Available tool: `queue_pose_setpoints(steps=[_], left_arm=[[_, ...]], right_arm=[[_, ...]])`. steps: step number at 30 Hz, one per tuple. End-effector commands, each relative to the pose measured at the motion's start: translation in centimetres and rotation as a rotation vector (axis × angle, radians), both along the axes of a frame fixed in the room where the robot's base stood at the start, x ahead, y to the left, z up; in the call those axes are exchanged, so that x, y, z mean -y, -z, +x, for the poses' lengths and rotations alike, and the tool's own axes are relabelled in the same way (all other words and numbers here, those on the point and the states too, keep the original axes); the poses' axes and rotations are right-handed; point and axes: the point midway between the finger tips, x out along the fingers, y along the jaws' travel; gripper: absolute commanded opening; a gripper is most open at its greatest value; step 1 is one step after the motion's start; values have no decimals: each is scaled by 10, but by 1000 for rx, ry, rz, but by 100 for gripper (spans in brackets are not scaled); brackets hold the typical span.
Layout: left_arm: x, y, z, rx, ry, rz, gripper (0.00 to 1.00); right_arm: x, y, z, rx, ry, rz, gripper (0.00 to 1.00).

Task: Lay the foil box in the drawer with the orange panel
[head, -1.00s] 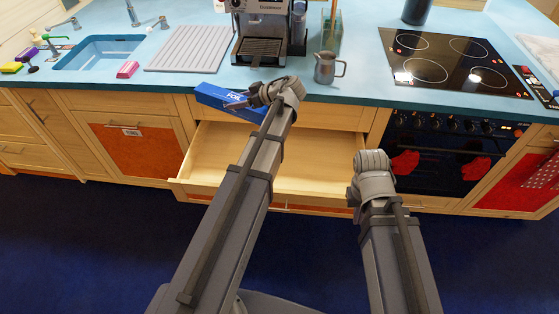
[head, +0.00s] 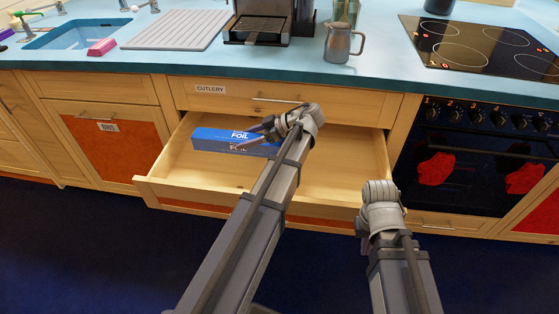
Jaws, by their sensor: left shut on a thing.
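The blue foil box (head: 212,139) is within the outline of the open drawer, at its back left, lying lengthwise across. I cannot tell whether it touches the drawer floor. My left gripper (head: 258,134) is shut on the box near its right end, and the arm hides that end. The pulled-out drawer (head: 335,185) is pale wood and otherwise empty, with orange showing on its front below the rim. My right gripper (head: 366,240) hangs in front of the drawer's right end, apart from it; its fingers are mostly hidden.
A shut drawer labelled cutlery (head: 230,92) sits just above the open one. The oven (head: 470,150) with red mitts is at the right. On the blue counter (head: 385,75) stand a metal jug (head: 340,44) and a coffee machine (head: 265,25). The drawer's middle and right are free.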

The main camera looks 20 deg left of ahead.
Motion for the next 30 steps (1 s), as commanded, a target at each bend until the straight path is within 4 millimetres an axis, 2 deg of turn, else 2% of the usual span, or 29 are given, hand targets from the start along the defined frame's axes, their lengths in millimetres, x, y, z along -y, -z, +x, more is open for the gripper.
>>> queue_pose_setpoints(steps=[10, 21, 30], left_arm=[[1, 12, -1, 0, -6, 2, 0], [1, 64, -1, 0, -6, 2, 0], [1, 69, -1, 0, -6, 2, 0]], right_arm=[[0, 12, 0, 0, 0, -1, 0], [2, 65, 1, 4, -4, -8, 0], [2, 70, 1, 3, -6, -8, 0]])
